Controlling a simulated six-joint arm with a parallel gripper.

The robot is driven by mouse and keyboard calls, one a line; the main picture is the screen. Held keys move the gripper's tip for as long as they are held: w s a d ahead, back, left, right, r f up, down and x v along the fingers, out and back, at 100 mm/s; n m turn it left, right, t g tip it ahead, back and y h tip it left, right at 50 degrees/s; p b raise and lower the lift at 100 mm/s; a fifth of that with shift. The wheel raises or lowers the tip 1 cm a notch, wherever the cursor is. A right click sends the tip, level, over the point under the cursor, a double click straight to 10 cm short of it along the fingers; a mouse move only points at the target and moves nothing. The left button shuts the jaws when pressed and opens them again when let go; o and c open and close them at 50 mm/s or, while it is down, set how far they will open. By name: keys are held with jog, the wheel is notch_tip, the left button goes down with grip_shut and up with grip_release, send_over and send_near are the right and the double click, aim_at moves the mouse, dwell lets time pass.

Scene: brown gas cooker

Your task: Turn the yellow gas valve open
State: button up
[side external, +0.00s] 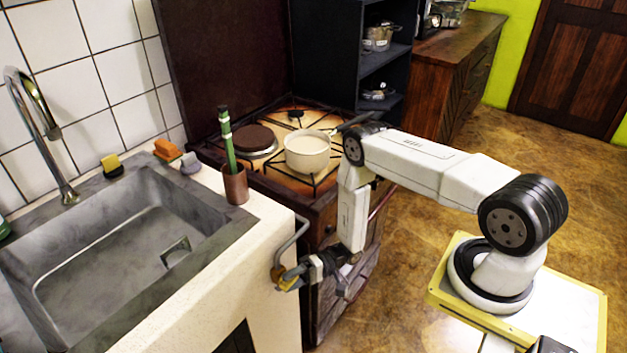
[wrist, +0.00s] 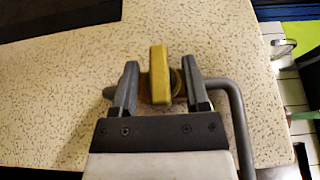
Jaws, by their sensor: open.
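The yellow gas valve (wrist: 159,75) has a flat yellow handle, seen between the fingers of my gripper (wrist: 160,88) in the wrist view. There is a gap on each side of the handle, so my gripper is open around it and not clamped. In the side external view the valve (side external: 288,282) sits on the grey gas pipe (side external: 298,236) at the side of the counter, partly hidden by my gripper (side external: 296,276). The pipe also shows right of my gripper in the wrist view (wrist: 237,115).
The brown cooker (side external: 318,205) with a white pot (side external: 307,157) stands behind my arm. The sink (side external: 110,255) and a cup (side external: 236,188) holding a green pencil-like item are on the counter at left. The floor at right is largely clear.

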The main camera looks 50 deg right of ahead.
jog(key=shift+w+a, duration=0.1)
jog(key=shift+a, duration=0.15)
jog(key=shift+c, duration=0.2)
grip_shut()
